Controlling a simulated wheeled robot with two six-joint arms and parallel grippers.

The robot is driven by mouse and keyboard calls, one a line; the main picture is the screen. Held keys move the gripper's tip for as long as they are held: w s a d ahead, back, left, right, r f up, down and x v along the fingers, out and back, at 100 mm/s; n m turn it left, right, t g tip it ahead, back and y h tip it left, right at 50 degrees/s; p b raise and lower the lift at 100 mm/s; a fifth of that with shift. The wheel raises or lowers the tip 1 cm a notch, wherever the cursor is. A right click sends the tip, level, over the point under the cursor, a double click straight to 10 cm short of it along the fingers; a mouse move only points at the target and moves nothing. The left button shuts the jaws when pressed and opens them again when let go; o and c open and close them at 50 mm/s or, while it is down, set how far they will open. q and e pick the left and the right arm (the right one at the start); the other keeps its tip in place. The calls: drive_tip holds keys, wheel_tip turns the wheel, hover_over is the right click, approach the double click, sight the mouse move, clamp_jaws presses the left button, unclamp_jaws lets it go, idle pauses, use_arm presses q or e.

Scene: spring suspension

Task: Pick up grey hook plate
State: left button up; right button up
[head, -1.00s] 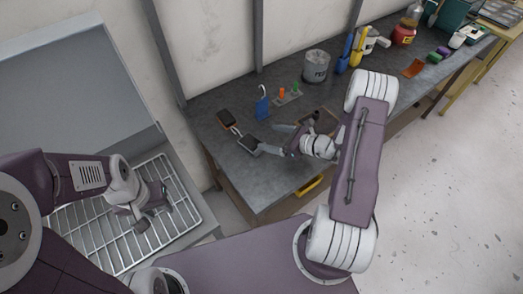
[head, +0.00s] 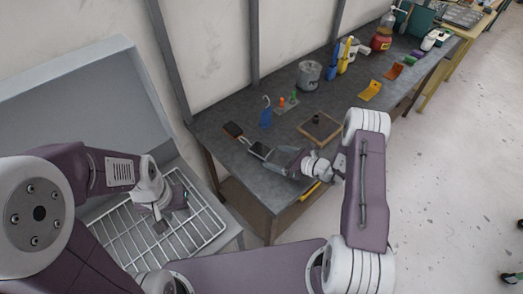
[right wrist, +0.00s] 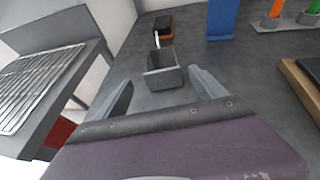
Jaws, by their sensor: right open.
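The grey hook plate (head: 259,149) lies on the dark workbench near its left front part, with its thin pale hook pointing away from my right gripper. In the right wrist view the grey hook plate (right wrist: 164,72) lies just ahead of and partly between the fingertips. My right gripper (head: 271,160) is open and low over the bench, its fingers spread on either side of the plate's near end; the right wrist view also shows the gripper (right wrist: 160,84), with nothing held. My left gripper (head: 164,213) is over the wire rack; its jaw opening is unclear.
A black and orange block (head: 233,130) lies just beyond the hook. A blue hook plate (head: 266,117) and a small stand with orange and green pegs (head: 288,104) are farther back. A wooden tray (head: 318,128) lies right. The wire rack (head: 200,235) is left of the bench.

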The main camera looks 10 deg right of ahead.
sight(271, 155)
drive_tip(key=x, duration=0.2)
drive_tip(key=shift+w+a+f, duration=0.15)
drive_tip(key=shift+w, duration=0.25)
drive_tip(key=shift+w+a+f, duration=0.15)
drive_tip(key=shift+w+f, duration=0.05)
drive_tip(key=shift+w, duration=0.1)
